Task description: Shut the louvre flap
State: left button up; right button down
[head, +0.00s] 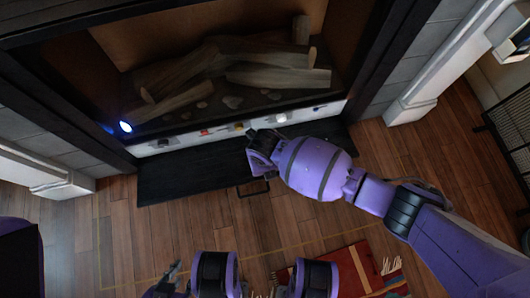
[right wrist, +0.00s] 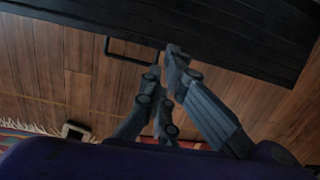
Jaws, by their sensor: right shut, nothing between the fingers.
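The dark louvre flap (head: 195,172) lies swung down and open in front of the fireplace, below the white control strip. Its thin black handle (head: 253,188) sticks out from the front edge and also shows in the right wrist view (right wrist: 130,56). My right gripper (head: 256,154) is over the flap near the strip, partly hidden by its own wrist.
The control strip (head: 160,146) carries several small knobs. Logs (head: 275,77) lie in the firebox above. White-based pillars (head: 420,100) stand either side. A red patterned rug (head: 372,272) lies at the bottom right. Bare wooden floor (head: 120,225) is clear left of centre.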

notch_tip(320, 180, up, 12)
jog(key=s, duration=0.1)
jog(key=shift+f, duration=0.15)
jog(key=shift+s, duration=0.2)
